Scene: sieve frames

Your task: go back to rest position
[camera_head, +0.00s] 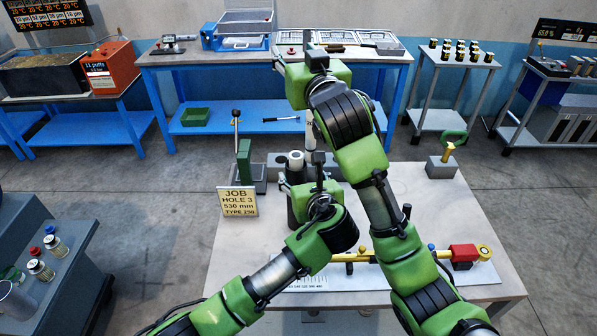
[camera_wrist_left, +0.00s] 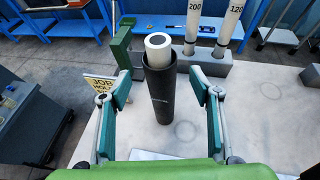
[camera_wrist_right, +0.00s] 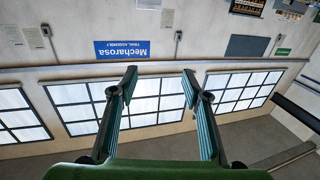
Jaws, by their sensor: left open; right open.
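My left gripper (camera_wrist_left: 160,88) is open, its fingers apart on either side of a dark upright cylinder (camera_wrist_left: 160,98). A white tube (camera_wrist_left: 158,40) stands up out of the cylinder's mouth. In the head view the cylinder (camera_head: 292,207) is partly hidden by my left arm, which reaches in from the lower left. My right gripper (camera_wrist_right: 160,80) is open and empty. It is raised and faces a wall with windows. In the head view my right arm extends up the middle, above the left one.
The worktable (camera_head: 405,185) bears a job card (camera_head: 238,202), a green lever press (camera_head: 244,160), a yellow bar with a red block (camera_head: 463,253) and a grey block with a green handle (camera_head: 441,167). A blue bench (camera_head: 180,60) stands behind. A side cart (camera_head: 75,265) is at left.

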